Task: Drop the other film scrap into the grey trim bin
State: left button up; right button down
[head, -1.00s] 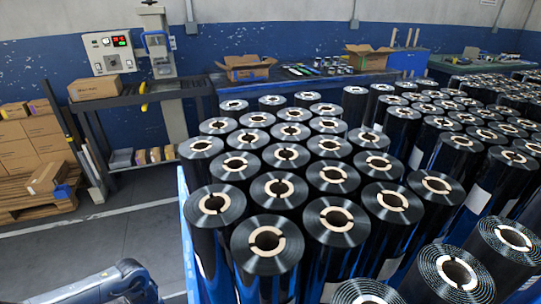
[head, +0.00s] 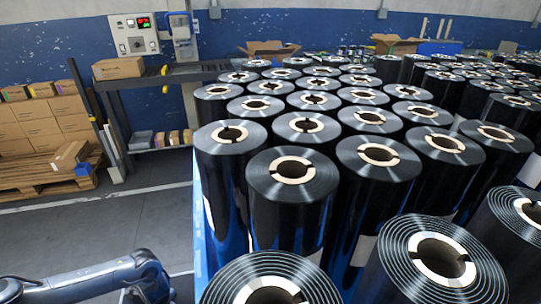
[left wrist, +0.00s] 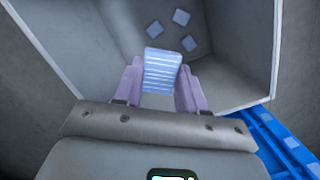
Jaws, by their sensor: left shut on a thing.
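In the left wrist view my left gripper (left wrist: 160,84) is shut on a pale blue, ribbed film scrap (left wrist: 162,64) between its two mauve fingers. The grey trim bin (left wrist: 237,50) lies below the gripper with its open mouth facing the camera. The scrap is over the bin's inside, and the gap between scrap and floor is hard to judge. Several small light blue square pieces (left wrist: 181,17) show on the bin floor. In the head view only my left arm shows at the lower left; its gripper is out of frame. My right gripper is in neither view.
Black film rolls (head: 292,175) stand upright and close together across the head view's middle and right. A blue pallet edge (left wrist: 285,140) lies beside the bin. A bench holds a carton (head: 118,68). Floor (head: 100,235) is clear at the left.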

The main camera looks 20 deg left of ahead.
pick_arm(q)
jog(key=shift+f, duration=0.3)
jog(key=o, duration=1.1)
jog(key=shift+r, duration=0.1)
jog(key=shift+d+r+p, duration=0.25)
jog(key=shift+r+p, duration=0.85)
jog(key=shift+r, duration=0.65)
jog(key=shift+d+r+p, duration=0.3)
jog(key=shift+r+p, duration=0.8)
jog(key=shift+r, duration=0.65)
jog(key=shift+d+r+p, duration=0.25)
jog(key=shift+r+p, duration=0.85)
jog(key=shift+r, duration=0.65)
